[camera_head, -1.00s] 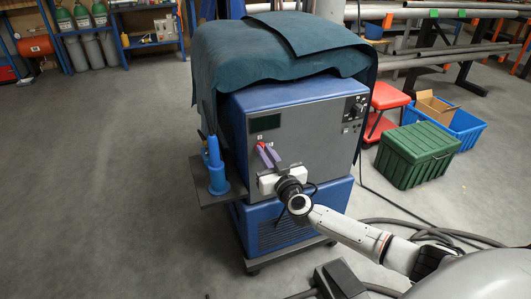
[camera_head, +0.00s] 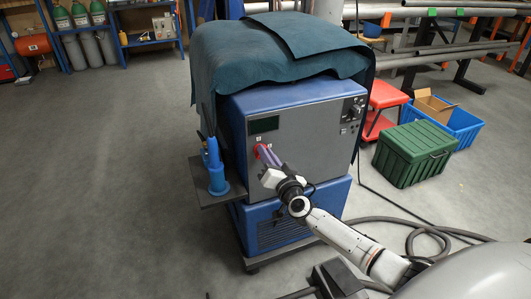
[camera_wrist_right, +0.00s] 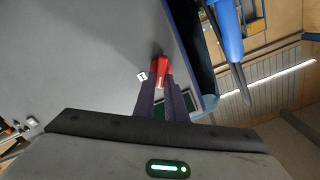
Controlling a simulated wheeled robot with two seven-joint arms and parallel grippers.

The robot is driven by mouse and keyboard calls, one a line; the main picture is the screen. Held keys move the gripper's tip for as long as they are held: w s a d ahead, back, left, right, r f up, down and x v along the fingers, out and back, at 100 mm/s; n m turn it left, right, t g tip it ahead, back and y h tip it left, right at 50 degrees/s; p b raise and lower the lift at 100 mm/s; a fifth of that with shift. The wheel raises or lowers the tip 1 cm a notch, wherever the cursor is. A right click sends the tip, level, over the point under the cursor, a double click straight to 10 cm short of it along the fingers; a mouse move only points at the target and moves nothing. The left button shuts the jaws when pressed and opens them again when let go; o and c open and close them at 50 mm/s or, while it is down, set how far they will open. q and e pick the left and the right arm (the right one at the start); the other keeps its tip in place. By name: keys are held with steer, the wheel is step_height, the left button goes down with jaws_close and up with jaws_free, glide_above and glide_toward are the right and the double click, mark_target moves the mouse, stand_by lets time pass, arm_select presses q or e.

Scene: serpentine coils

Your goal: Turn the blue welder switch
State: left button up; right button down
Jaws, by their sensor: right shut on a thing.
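The blue welder (camera_head: 300,165) stands in the middle of the head view, with a grey front panel and a dark display. Its switch is a red knob (camera_head: 260,149) on the left of the panel, below the display. My right gripper (camera_head: 265,153) reaches the panel from the front with its purple fingers on the knob. In the right wrist view the red knob (camera_wrist_right: 160,70) lies between the fingertips of my right gripper (camera_wrist_right: 164,90), which is shut on it. A small white label sits beside the knob. My left gripper is not in view.
A teal cloth (camera_head: 275,60) covers the welder's top. A blue torch (camera_head: 215,165) stands on the side shelf (camera_head: 220,196) at left. Hoses lie on the floor.

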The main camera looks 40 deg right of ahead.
steer(key=m, duration=0.3)
steer(key=f+m+b, duration=0.1)
steer(key=m, duration=0.3)
steer(key=m+b, duration=0.1)
steer(key=m, duration=0.3)
steer(key=shift+s+d+f, duration=0.1)
steer(key=shift+d+f, duration=0.05)
steer(key=shift+d, duration=0.05)
steer(key=shift+m+b, duration=0.3)
steer(key=c, duration=1.8)
jaws_free()
steer(key=p+v, duration=0.1)
steer(key=v, duration=0.9)
steer(key=shift+s+p, duration=0.2)
steer(key=shift+p, duration=0.1)
steer(key=shift+d, duration=0.1)
